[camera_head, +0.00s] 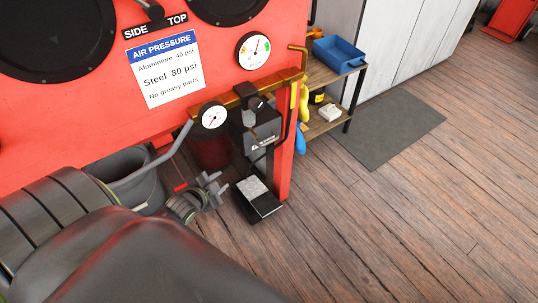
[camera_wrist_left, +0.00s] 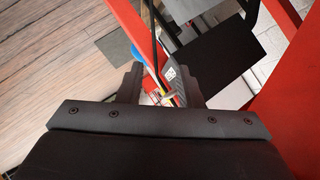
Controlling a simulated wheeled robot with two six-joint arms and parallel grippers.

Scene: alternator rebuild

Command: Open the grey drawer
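No grey drawer can be made out in either view. My left gripper (camera_head: 214,187) is in front of the lower part of the red blast cabinet (camera_head: 60,110), just left of a black foot pedal. In the left wrist view, its two dark fingers (camera_wrist_left: 158,78) stand apart with a gap between them. Nothing is clearly held there; the coloured shapes in the gap look like background. My right gripper is in neither view.
A grey bucket (camera_head: 130,182) stands beneath the cabinet, partly behind my left arm. The black foot pedal (camera_head: 271,206) is on the floor. A shelf with a blue bin (camera_head: 338,54) and a pale cabinet (camera_head: 400,40) stand behind.

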